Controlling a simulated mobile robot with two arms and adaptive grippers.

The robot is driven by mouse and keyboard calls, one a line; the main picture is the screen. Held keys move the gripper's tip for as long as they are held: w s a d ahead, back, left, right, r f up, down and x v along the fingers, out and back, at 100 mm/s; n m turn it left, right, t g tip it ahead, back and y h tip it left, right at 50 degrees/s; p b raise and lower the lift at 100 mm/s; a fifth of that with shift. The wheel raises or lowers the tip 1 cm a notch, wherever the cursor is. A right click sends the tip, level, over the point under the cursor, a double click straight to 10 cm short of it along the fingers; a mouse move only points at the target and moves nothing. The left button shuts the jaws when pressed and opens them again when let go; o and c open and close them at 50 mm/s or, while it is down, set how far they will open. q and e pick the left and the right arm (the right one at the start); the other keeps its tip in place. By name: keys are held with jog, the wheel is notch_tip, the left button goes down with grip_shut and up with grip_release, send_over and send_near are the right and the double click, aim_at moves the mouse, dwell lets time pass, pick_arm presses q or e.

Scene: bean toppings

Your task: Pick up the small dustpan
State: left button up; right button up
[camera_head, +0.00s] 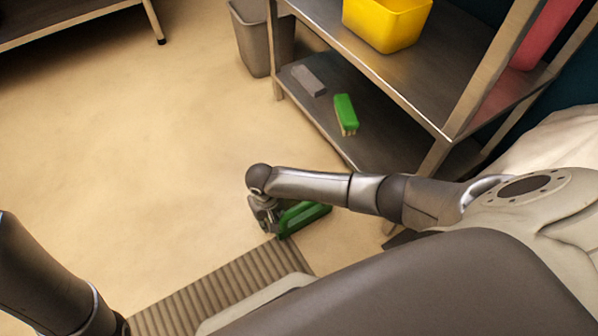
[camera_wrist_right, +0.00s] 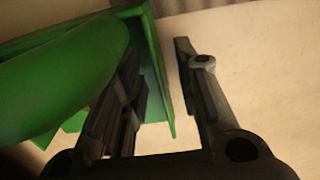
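The small green dustpan (camera_head: 304,217) is low by the floor, beside the ribbed mat and partly hidden behind my right forearm. My right gripper (camera_head: 268,226) is at its left end. In the right wrist view, the dustpan (camera_wrist_right: 65,75) fills the left side. My right gripper (camera_wrist_right: 157,48) is open there, with a clear gap between its fingers. The left finger overlaps the dustpan, the right finger is over bare floor, and a green side wall shows between them. Whether either finger touches it, I cannot tell. My left arm shows at the lower left, its gripper out of frame.
A metal shelf unit (camera_head: 440,88) stands at the upper right, with a yellow bin (camera_head: 385,22) above and a green brush (camera_head: 346,112) and grey block (camera_head: 308,80) below. A grey bin (camera_head: 254,45) stands beside it. The floor (camera_head: 130,130) at left is clear. A ribbed mat (camera_head: 215,290) lies in front.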

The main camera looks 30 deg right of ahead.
jog(key=shift+f, duration=0.1)
grip_shut()
dwell(0.6)
